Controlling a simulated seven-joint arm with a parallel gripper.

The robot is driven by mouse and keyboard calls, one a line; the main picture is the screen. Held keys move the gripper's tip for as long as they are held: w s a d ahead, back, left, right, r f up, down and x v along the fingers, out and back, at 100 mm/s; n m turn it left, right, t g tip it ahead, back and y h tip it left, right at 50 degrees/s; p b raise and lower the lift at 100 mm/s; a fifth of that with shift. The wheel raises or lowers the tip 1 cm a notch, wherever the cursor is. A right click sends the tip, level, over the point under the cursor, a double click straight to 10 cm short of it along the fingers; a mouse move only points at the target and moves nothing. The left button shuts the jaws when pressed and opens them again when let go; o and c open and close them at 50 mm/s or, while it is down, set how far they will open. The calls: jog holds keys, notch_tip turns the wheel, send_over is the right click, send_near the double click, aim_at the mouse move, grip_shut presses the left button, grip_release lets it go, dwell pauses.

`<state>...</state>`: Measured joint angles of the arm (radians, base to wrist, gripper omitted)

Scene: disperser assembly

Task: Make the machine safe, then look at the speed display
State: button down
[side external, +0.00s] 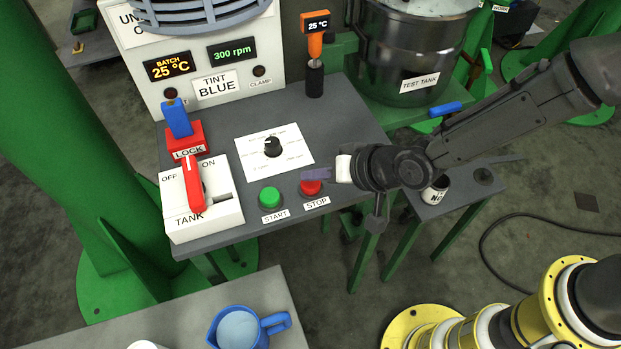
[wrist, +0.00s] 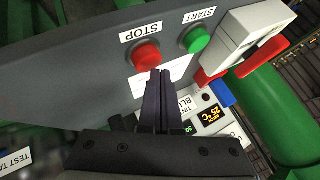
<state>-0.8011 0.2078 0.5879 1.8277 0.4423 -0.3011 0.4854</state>
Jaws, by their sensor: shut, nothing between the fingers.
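My gripper (side external: 318,173) is shut and empty, its purple fingertips by the red STOP button (side external: 311,187) in the side view. The STOP button also shows in the wrist view (wrist: 146,57), just beyond the fingertips (wrist: 160,75); I cannot tell whether they touch. The speed display (side external: 233,50) reads 300 rpm in green. The red tank switch handle (side external: 193,184) sits on a white box marked OFF and ON and leans toward the OFF side. A red LOCK block (side external: 185,140) with a blue handle (side external: 177,119) stands behind it. The green START button (side external: 269,197) is left of STOP.
A dial (side external: 272,147) sits on a white plate mid-panel. A black and orange probe reading 25 °C (side external: 315,48) stands upright behind. The steel test tank (side external: 416,55) is at back right. A blue jug (side external: 239,328) stands on the front table.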

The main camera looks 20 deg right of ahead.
aim_at(315, 187)
jog(key=shift+f, duration=1)
dwell(1.0)
jog(key=shift+r, duration=1.35)
jog(key=shift+r, duration=2.55)
